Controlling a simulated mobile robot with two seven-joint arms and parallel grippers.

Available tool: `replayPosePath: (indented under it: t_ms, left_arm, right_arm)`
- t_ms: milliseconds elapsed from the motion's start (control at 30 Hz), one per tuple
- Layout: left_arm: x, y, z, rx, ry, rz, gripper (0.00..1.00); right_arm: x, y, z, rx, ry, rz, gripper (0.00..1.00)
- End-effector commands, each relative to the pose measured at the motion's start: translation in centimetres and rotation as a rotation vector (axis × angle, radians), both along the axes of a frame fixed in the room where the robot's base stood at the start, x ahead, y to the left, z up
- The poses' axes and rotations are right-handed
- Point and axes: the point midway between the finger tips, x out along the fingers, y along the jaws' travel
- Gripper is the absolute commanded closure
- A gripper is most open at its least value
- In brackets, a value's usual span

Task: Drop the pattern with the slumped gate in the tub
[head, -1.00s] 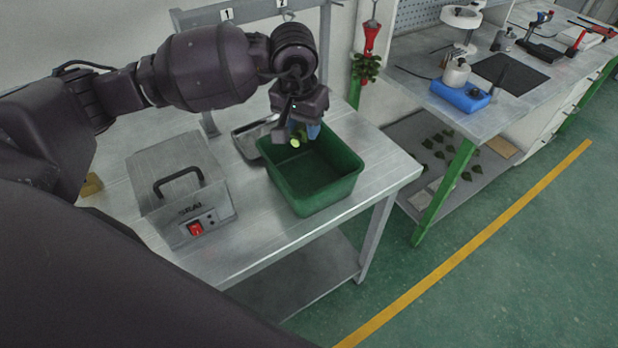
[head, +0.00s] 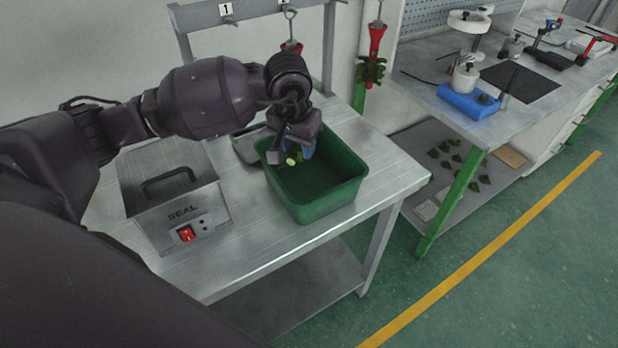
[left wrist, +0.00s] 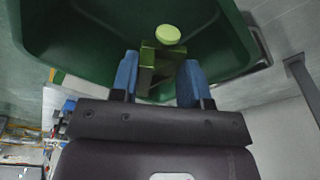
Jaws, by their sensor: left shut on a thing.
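The green tub (head: 335,204) stands on the steel table and fills the top of the left wrist view (left wrist: 80,38). My left gripper (head: 300,150) is at the tub's back left part, pointing down, its tips at or a little inside the opening. In the left wrist view, its blue fingers (left wrist: 160,74) are shut on a green wax pattern (left wrist: 150,62) with a pale green round end (left wrist: 168,34). That pale end also shows in the head view (head: 291,160). I cannot make out the shape of its gate. My right gripper is not in view.
A grey sealing box (head: 172,190) with a red switch stands left of the tub. A metal tray (head: 247,148) lies behind the tub's left side. The table is bare at right. A second bench (head: 420,95) with a blue-based device (head: 468,101) is beyond.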

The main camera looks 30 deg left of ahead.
Motion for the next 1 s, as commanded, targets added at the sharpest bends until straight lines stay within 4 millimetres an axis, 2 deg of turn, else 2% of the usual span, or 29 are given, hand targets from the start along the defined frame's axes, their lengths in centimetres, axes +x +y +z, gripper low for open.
replayPosePath:
  t_ms: [367, 400, 567, 867, 1000]
  left_arm:
    - [0.0, 0.0, -0.3, 0.0, -0.001, 0.0, 0.81]
    - [0.0, 0.0, -0.3, 0.0, -0.001, 0.0, 0.52]
    - [0.0, 0.0, -0.3, 0.0, -0.001, 0.0, 0.28]
    - [0.0, 0.0, -0.1, 0.0, -0.001, 0.0, 0.28]
    - [-0.1, 0.0, 1.0, 0.0, -0.002, -0.001, 0.28]
  right_arm:
    - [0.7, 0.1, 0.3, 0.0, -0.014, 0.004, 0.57]
    - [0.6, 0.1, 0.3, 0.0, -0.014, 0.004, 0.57]
    - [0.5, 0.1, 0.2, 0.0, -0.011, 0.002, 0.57]
    - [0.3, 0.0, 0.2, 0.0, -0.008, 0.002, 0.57]
    - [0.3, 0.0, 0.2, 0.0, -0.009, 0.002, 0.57]
